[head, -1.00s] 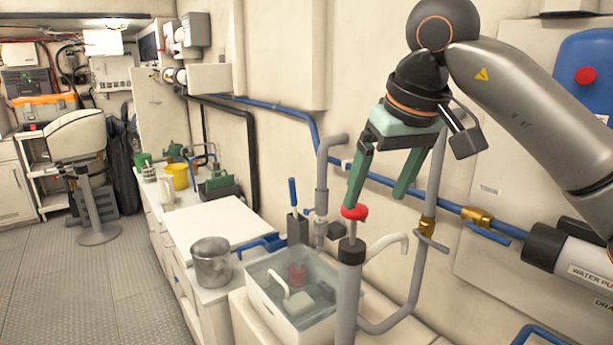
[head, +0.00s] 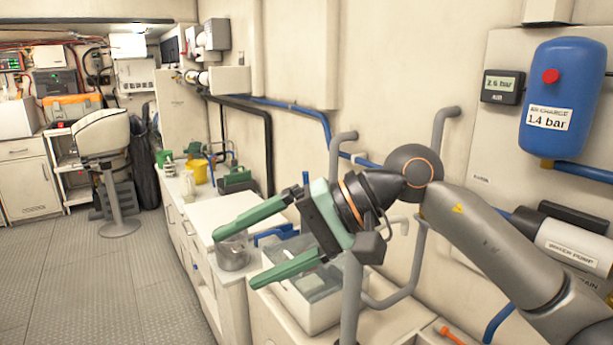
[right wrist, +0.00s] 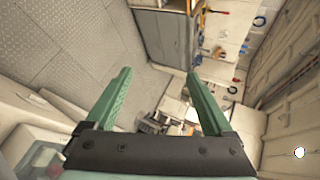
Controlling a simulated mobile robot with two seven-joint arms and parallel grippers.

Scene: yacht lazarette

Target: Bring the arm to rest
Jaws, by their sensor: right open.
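My right arm comes in from the right in the head view. Its gripper (head: 233,251) has two green fingers spread wide apart with nothing between them. The fingers point left, in front of a grey metal pot (head: 233,252) and the clear-sided bin (head: 307,315) on the counter. In the right wrist view the open fingers (right wrist: 158,88) also show, empty, with the floor and counter beyond them. My left gripper is not in view.
A blue tank (head: 565,95) and a pressure gauge (head: 502,87) are on the right wall. A water pump (head: 575,245) sits below them, close to my forearm. Grey pipes (head: 340,160) rise behind the gripper. The floor (head: 90,270) at left is clear.

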